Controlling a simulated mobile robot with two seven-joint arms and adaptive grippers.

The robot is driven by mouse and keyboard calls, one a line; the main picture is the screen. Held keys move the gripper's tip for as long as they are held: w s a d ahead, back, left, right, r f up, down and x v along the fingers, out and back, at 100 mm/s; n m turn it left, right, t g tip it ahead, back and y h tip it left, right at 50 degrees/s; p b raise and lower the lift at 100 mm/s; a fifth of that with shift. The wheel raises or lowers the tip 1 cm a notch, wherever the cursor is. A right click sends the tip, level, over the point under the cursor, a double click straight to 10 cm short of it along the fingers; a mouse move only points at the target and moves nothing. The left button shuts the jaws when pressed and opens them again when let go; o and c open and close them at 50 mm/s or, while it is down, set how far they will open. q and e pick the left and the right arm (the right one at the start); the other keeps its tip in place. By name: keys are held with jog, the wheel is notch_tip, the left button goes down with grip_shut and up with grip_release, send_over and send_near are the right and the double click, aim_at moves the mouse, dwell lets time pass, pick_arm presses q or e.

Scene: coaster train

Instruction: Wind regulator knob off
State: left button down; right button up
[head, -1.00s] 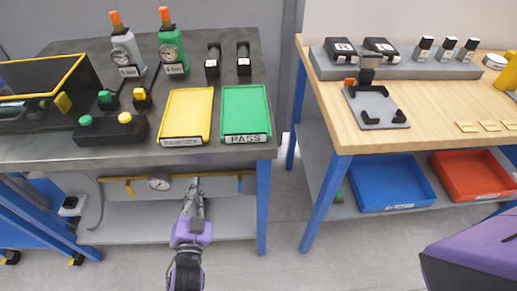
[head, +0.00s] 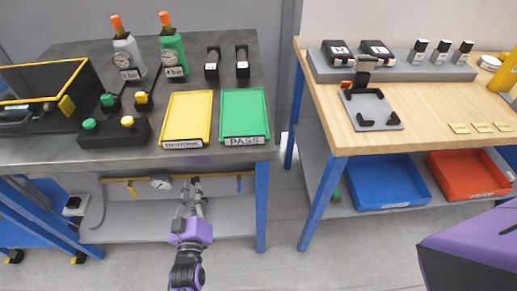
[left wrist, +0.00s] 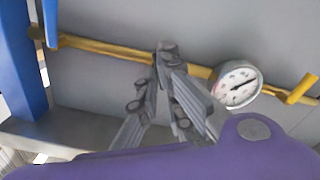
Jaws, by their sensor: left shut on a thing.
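A yellow pipe (head: 226,176) runs under the front of the left bench, with a round white gauge (head: 161,182) on it. My left gripper (head: 195,181) reaches up to this pipe, just right of the gauge in the head view. In the left wrist view, its two grey fingers (left wrist: 165,52) meet at the pipe (left wrist: 100,49), beside the gauge (left wrist: 236,84). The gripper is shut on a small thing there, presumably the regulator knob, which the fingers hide. I cannot tell how far the knob is turned. My right gripper is out of view.
A yellow lever (head: 131,187) sits left of the gauge. A grey lower shelf (head: 226,217) lies beneath the pipe. A blue bench leg (head: 262,207) stands to the right. The bench top above holds yellow (head: 187,117) and green (head: 244,114) trays.

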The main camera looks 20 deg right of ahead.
pick_arm(q)
jog(key=shift+f+n+b, duration=0.15)
jog(key=shift+n+b, duration=1.3)
jog(key=shift+n, duration=4.85)
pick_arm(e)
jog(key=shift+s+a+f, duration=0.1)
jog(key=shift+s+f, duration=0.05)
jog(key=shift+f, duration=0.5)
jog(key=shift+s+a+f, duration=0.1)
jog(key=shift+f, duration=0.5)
pick_arm(q)
jog(key=c, duration=1.9)
grip_release()
jog(key=v, duration=1.2)
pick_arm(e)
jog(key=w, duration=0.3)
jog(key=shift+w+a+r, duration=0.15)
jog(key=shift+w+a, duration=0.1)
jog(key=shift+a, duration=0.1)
